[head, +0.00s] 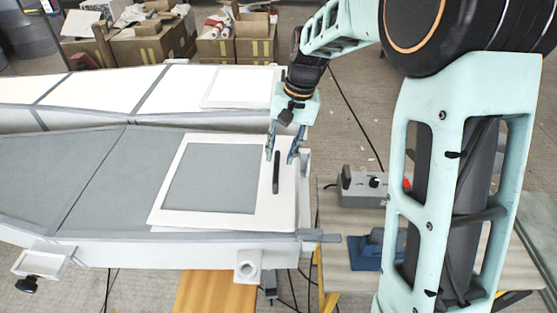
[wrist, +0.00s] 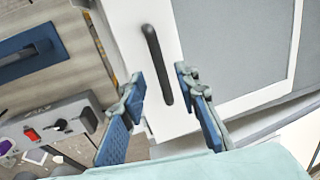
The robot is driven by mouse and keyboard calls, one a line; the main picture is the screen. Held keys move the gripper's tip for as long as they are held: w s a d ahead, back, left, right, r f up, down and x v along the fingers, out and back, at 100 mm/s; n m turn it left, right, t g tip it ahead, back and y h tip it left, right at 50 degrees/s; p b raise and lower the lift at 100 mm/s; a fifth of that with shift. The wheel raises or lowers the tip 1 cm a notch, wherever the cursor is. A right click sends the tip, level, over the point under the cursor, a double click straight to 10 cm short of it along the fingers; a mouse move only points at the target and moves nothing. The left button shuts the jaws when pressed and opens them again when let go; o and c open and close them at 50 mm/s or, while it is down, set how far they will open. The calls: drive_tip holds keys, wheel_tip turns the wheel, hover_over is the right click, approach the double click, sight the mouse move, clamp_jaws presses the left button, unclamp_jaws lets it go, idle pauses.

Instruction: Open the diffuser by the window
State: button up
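A flat white-framed panel with a grey middle (head: 208,178) lies on the near mould; nothing marks it as the diffuser. A dark bar handle (head: 276,174) sits on the white strip at its right end. In the wrist view, the handle (wrist: 157,62) runs lengthwise between my fingers, and the panel's grey middle (wrist: 230,45) shows to the right. My gripper (head: 281,155) is open at the handle, one finger on each side. In the wrist view my gripper (wrist: 160,74) shows gaps between both fingers and the handle. No window is in view.
A second white mould (head: 150,90) lies behind. To the right, a wooden table (head: 350,220) holds a grey control box (head: 360,190) and a blue tool (head: 366,250). Cardboard boxes (head: 150,45) stand at the back. Cables run on the floor.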

sight(277, 166)
drive_tip(key=shift+a+f, duration=0.2)
drive_tip(key=shift+f, duration=0.7)
drive_tip(key=shift+a+f, duration=0.15)
drive_tip(key=shift+f, duration=0.7)
clamp_jaws()
